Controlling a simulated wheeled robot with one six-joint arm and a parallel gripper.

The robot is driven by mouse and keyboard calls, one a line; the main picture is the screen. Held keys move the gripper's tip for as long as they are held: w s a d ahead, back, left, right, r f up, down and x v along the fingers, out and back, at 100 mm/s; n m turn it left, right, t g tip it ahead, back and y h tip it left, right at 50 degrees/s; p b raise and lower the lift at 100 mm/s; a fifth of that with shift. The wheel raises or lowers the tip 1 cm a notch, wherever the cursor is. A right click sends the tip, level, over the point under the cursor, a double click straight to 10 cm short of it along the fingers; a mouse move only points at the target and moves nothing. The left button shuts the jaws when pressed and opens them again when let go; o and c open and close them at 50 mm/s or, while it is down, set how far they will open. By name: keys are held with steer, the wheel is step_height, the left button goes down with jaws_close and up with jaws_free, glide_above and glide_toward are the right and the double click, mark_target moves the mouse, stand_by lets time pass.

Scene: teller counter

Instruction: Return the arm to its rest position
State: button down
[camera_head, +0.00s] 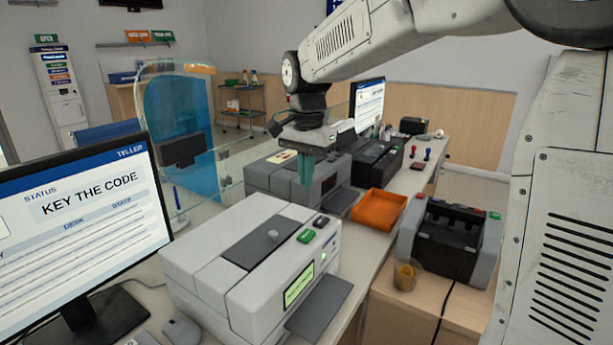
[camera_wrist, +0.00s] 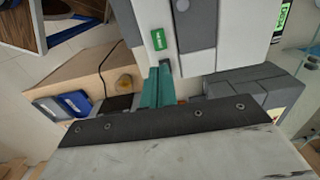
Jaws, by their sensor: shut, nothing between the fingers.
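My arm reaches in from the upper right of the head view, its white links bent over the counter. My gripper (camera_head: 305,168) points down with its green fingers together and nothing between them. It hangs in front of and above the grey machine (camera_head: 269,178) at the middle of the counter. In the wrist view my gripper (camera_wrist: 158,86) shows as green fingers close together, with a white machine (camera_wrist: 215,30) with a green button beyond them. The gripper appears clear of the machines, though its exact height cannot be told.
A white machine (camera_head: 215,260) with a lit green screen stands in front. An orange tray (camera_head: 379,211), a black and grey counting machine (camera_head: 447,240) and a small cup (camera_head: 406,275) are at right. A monitor (camera_head: 75,225) stands at left. A glass screen (camera_head: 228,165) runs behind the counter.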

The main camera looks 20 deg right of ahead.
stand_by(0.5)
steer(key=s+d+f+n, duration=0.1)
steer(key=s+n, duration=0.4)
steer(key=s, duration=1)
steer(key=s+d+f+n+t, duration=0.1)
steer(key=s+n, duration=0.4)
steer(key=s, duration=1)
step_height(320, 180, down, 2)
steer(key=shift+d+f+n, duration=0.1)
steer(key=shift+d+n, duration=0.3)
steer(key=shift+d, duration=0.2)
steer(key=shift+s, duration=0.1)
